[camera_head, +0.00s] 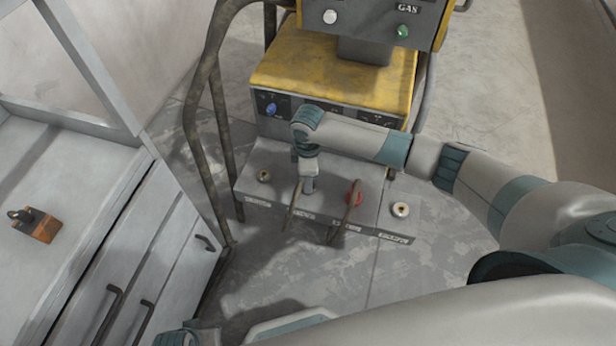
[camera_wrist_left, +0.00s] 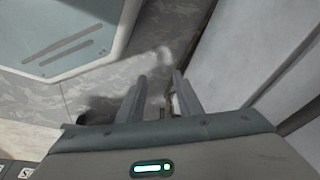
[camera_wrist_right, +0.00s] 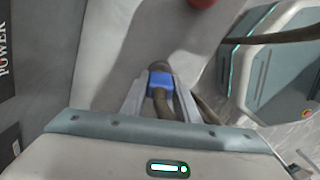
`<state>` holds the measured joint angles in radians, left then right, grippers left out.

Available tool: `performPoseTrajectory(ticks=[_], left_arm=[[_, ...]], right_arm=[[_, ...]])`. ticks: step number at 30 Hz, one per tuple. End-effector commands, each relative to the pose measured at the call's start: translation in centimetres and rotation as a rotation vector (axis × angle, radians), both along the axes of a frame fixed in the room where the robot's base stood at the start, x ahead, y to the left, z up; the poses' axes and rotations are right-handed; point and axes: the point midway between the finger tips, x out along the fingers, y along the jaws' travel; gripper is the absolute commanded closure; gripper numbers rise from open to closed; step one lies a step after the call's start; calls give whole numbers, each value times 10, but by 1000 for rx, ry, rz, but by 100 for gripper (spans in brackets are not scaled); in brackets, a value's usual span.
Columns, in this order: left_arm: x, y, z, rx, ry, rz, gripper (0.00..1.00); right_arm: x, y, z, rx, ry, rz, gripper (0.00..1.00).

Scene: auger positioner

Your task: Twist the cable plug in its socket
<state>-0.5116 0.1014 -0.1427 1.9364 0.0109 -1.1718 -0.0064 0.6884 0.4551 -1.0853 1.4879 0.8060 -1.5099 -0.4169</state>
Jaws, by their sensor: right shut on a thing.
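My right gripper (camera_head: 309,187) points down at the front ledge of the welding machine. In the right wrist view its fingers (camera_wrist_right: 160,98) are shut on the blue cable plug (camera_wrist_right: 160,79), with a brown cable (camera_wrist_right: 168,106) coming from it. The plug appears to be at a socket in the ledge, but the gripper hides the socket and how deep the plug sits. In the left wrist view my left gripper (camera_wrist_left: 160,93) is open with nothing between its fingers. It is away from the plug, over the floor beside a cabinet.
The welding machine (camera_head: 330,75) has a yellow top. A red plug (camera_head: 353,192) with a hanging cable sits right of my right gripper. Bare sockets show at the ledge's left (camera_head: 264,176) and right (camera_head: 400,209). A grey cabinet (camera_head: 150,260) with handles stands at left, holding a padlock-like object (camera_head: 38,226).

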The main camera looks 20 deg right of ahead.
Motion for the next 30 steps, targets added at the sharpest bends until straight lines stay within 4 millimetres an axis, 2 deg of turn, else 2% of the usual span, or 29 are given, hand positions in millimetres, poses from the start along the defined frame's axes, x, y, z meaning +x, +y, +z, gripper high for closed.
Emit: performPoseTrajectory(ticks=[15,16,18,19,30], left_arm=[[7,1,-10,1,-3,0,68],[7,1,-10,1,-3,0,68],[6,1,-9,1,-3,0,68],[5,1,-10,1,-2,0,68],[-1,1,-10,1,6,0,68]], right_arm=[[0,0,0,0,-1,-20,98],[0,0,0,0,-1,-20,70],[0,0,0,0,-1,-19,53],[0,0,0,0,-1,-19,50],[0,0,2,0,-1,-19,50]])
